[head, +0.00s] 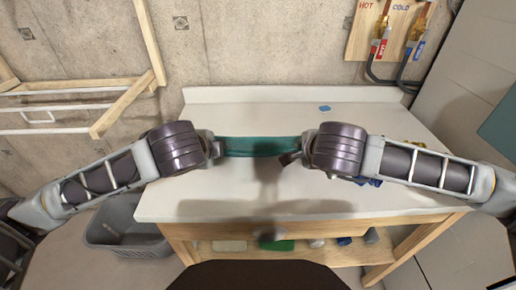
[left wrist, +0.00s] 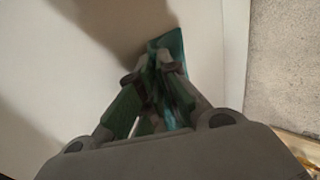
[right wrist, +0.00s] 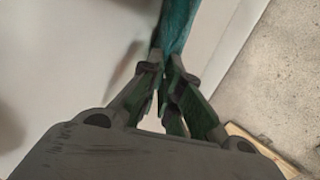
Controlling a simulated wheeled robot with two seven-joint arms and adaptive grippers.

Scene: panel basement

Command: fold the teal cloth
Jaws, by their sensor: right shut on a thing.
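The teal cloth (head: 257,147) is stretched as a narrow band between my two grippers, above the white worktop, with a dark shadow below it. My left gripper (head: 216,148) is shut on its left end; in the left wrist view (left wrist: 165,72) cloth shows between and beyond the fingertips. My right gripper (head: 296,153) is shut on its right end; in the right wrist view the cloth (right wrist: 178,25) runs away from the fingertips (right wrist: 161,66). The parts of the cloth inside the fingers are mostly hidden.
The white worktop (head: 390,115) is largely clear, with a small blue piece (head: 325,108) at the back and blue items partly behind my right arm. A grey basket (head: 125,228) stands on the floor at left. A wooden rack (head: 120,105) and concrete wall bound the left and back.

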